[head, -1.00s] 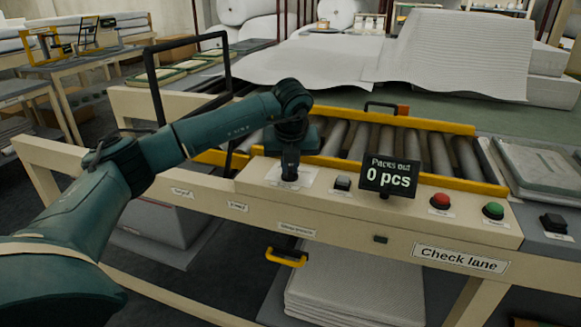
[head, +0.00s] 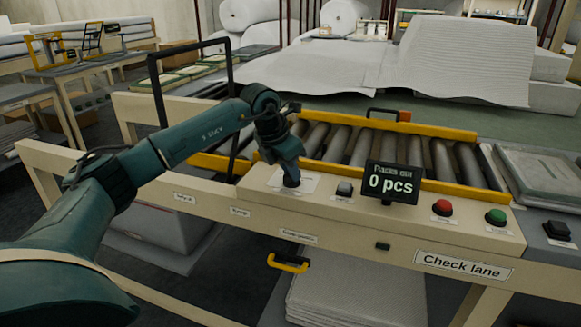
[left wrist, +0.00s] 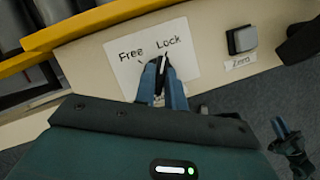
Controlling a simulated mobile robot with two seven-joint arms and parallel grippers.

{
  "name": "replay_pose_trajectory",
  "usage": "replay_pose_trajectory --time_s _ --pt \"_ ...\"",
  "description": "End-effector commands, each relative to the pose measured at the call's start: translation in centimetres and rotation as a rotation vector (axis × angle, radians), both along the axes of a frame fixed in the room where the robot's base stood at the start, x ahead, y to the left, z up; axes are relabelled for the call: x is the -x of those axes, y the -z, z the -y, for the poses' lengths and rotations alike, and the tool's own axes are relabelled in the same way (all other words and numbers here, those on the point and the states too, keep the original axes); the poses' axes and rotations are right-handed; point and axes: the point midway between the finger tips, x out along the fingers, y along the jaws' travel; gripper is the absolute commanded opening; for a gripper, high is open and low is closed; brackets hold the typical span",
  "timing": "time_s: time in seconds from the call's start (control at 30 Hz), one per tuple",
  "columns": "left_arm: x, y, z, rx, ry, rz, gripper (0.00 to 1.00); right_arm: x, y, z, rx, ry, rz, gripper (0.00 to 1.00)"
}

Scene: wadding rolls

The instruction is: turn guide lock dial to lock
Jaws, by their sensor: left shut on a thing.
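The guide lock dial (left wrist: 163,63) is between my left fingertips on a white plate (left wrist: 185,66) marked Free and Lock. Its pale pointer mark sits just below the word Lock; the fingers cover most of the dial. My left gripper (left wrist: 160,82) is shut on the dial. In the head view, the left gripper (head: 291,182) reaches down to the plate (head: 313,182) on the bench front, its wrist leaning, and hides the dial. A dark and blue shape at the lower right of the left wrist view appears to be my right gripper (left wrist: 290,145); its jaws are unclear.
A grey Zero button (left wrist: 241,40) is right of the plate. The display (head: 391,183) reads 0 pcs, with red (head: 442,207) and green (head: 495,216) buttons farther right. The yellow-railed roller conveyor (head: 405,155) lies behind; a black frame (head: 190,100) stands left.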

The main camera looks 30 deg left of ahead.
Motion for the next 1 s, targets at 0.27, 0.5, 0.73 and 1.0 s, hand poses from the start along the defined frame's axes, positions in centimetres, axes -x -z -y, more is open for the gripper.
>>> replay_pose_trajectory --time_s 0.27,0.5,0.73,1.0 --pt "-0.01 -0.09 -0.13 -0.001 0.133 -0.002 0.00 -0.01 -0.15 -0.01 0.016 -0.004 -0.004 0.21" --pt "-0.02 -0.03 -0.15 -0.001 0.181 -0.002 0.00 0.11 -0.08 -0.02 0.020 -0.007 -0.009 0.21" --pt "-0.02 -0.01 -0.16 -0.002 0.189 -0.001 0.00 0.19 -0.08 -0.01 0.021 -0.008 -0.009 0.21" --pt "-0.02 -0.01 -0.15 -0.003 0.188 -0.001 0.18 0.18 -0.22 -0.03 0.020 -0.009 -0.006 0.21"
